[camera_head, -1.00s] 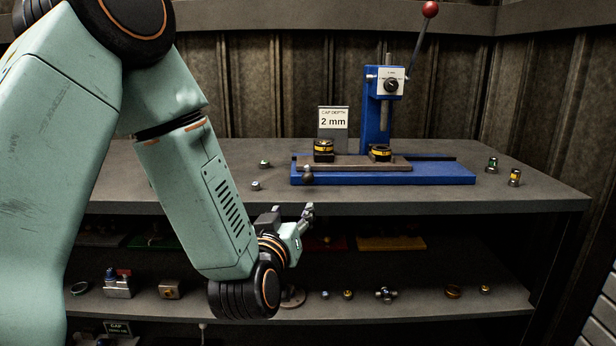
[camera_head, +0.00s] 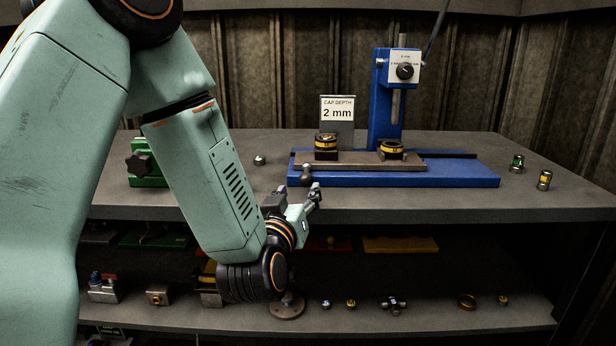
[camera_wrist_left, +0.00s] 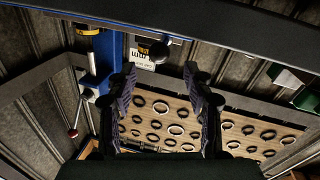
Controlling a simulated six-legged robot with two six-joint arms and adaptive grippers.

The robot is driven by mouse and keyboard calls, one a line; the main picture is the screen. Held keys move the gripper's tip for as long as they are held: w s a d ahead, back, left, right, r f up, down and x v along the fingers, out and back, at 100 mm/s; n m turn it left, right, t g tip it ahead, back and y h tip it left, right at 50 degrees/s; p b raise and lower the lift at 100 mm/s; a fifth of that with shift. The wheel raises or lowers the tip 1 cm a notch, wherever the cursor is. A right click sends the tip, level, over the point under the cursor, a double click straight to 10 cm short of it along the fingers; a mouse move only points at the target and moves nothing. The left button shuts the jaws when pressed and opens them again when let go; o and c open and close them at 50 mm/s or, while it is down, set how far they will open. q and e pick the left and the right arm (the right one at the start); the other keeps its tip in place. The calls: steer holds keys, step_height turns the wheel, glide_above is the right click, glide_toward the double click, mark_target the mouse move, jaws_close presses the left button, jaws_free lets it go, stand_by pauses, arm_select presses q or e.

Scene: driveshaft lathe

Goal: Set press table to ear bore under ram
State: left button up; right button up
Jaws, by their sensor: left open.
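The blue press (camera_head: 387,104) stands on the bench with its ram (camera_head: 397,106) over the right part of the press table. The press table is a brown sliding plate (camera_head: 362,166) on the blue base (camera_head: 455,180), with a dark round knob (camera_head: 306,177) at its front left. Two black-and-yellow cups, left (camera_head: 326,147) and right (camera_head: 391,149), sit on the plate; the right cup is nearly below the ram. My left gripper (camera_head: 317,197) is open and empty at the bench's front edge, just below the knob. Its fingers also show in the wrist view (camera_wrist_left: 160,85). My right gripper is not seen.
A "CAP DEPTH 2 mm" sign (camera_head: 337,112) stands behind the plate. A green fixture (camera_head: 148,163) is at left on the bench, with small fittings (camera_head: 517,163) at right. A lower shelf (camera_head: 430,318) holds several parts. A board with rings (camera_wrist_left: 170,120) shows in the wrist view.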

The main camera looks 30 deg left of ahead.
mark_target(304, 184)
arm_select(q)
steer(key=shift+w+a, duration=0.2)
steer(key=b+x, duration=0.1)
steer(key=x, duration=0.4)
steer(key=shift+w+f+b, duration=0.1)
steer(key=shift+w+b, duration=0.2)
steer(key=shift+w, duration=0.05)
steer(key=shift+w+a, duration=0.15)
steer(key=shift+w, duration=0.5)
steer(key=shift+a, duration=0.1)
steer(key=shift+c, duration=0.3)
jaws_close()
